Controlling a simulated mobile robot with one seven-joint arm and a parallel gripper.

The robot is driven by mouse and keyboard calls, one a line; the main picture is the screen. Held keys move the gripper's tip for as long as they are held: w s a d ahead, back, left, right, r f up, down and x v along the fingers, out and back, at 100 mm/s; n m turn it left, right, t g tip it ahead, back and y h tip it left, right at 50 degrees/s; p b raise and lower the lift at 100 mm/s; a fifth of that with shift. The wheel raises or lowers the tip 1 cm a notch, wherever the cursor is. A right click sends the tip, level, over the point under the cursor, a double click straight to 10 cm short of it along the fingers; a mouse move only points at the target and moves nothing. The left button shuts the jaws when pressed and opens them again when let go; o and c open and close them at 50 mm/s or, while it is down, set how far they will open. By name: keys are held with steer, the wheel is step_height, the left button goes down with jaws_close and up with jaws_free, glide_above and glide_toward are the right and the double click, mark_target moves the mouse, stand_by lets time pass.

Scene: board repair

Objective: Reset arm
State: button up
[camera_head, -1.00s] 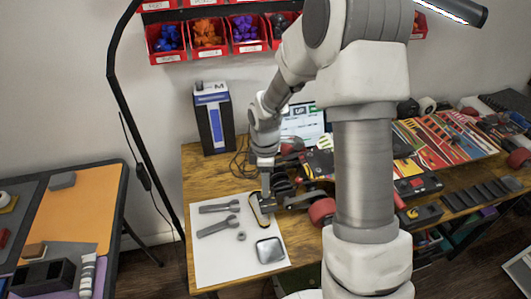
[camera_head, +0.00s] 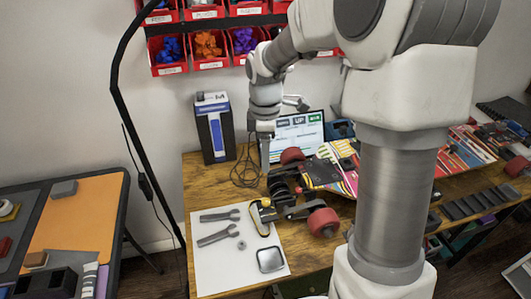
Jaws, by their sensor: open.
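My gripper (camera_head: 264,155) is raised above the back of the wooden workbench, in front of the tablet screen (camera_head: 297,135) and left of the skateboard parts. It points down, and nothing shows between its fingers, though they are small in this view. My arm rises from the right and hides part of the bench. A yellow and black tool (camera_head: 263,217) lies at the upper right of the white mat (camera_head: 215,275). Two grey wrenches (camera_head: 218,234), a small nut (camera_head: 241,245) and a square silver dish (camera_head: 270,259) also lie on the mat.
A skateboard truck with red wheels (camera_head: 322,221) and a colourful deck (camera_head: 331,170) lie right of the mat. A dark blue box (camera_head: 214,128) stands at the back left. Red bins (camera_head: 207,48) hang above. An orange-topped table (camera_head: 88,210) stands at the left.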

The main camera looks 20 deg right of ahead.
steer(key=s+r+m+t, duration=0.2)
steer(key=s+r+m, duration=0.4)
steer(key=s, duration=0.4)
steer(key=s+r+m+t, duration=0.3)
steer(key=s+r+m, duration=0.4)
steer(key=s+m, duration=0.2)
steer(key=shift+s+t, duration=0.3)
steer(key=shift+s, duration=0.6)
